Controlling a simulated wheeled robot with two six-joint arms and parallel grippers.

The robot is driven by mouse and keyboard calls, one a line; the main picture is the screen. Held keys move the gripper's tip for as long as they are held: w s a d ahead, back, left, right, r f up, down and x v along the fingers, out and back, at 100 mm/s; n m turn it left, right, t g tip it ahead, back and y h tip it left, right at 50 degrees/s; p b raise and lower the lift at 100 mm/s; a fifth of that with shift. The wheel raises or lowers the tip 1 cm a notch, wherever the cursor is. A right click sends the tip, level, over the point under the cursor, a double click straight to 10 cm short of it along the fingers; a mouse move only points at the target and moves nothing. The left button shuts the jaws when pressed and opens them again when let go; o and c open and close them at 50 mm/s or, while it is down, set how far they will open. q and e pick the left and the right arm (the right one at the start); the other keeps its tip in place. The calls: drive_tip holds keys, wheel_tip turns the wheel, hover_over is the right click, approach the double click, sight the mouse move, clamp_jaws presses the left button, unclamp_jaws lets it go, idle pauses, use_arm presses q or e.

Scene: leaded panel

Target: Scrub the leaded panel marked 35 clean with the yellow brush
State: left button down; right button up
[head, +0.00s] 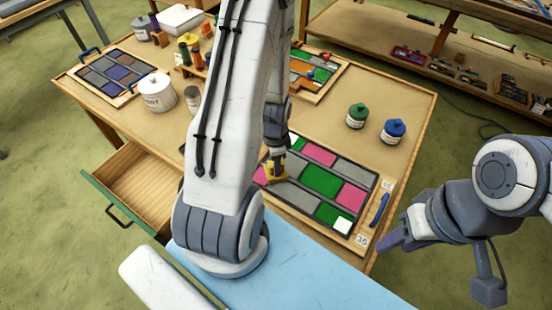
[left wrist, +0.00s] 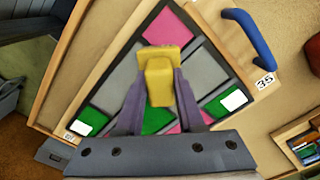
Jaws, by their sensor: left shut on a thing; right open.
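The leaded panel marked 35 (head: 323,181) lies on a wooden board on the bench, with pink, green, grey and white panes in dark leading. Its 35 tag (head: 362,240) is at the near corner; the panel also fills much of the left wrist view (left wrist: 208,68). My left gripper (head: 275,160) is shut on the yellow brush (head: 277,171), over the panel's left part. In the left wrist view the brush (left wrist: 160,78) stands between the jaws; contact with the panes is unclear. My left arm hides part of the panel. My right gripper (head: 395,238) is open and empty, right of the bench.
A blue handle (head: 379,209) is on the board's right edge. A green jar (head: 357,115) and a blue jar (head: 394,130) stand behind the panel. Two other panels (head: 114,74) (head: 309,70) and a white pot (head: 157,92) are farther back. A drawer (head: 140,188) is open at left.

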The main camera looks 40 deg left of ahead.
use_arm(q)
drive_tip(key=shift+s+d, duration=0.1)
drive_tip(key=shift+s, duration=0.15)
drive_tip(key=shift+w+p, duration=0.45)
drive_tip(key=shift+w, duration=1.05)
drive_tip(key=shift+w+a, duration=0.2)
drive_tip(key=shift+w, duration=1.5)
drive_tip(key=shift+w, duration=1.5)
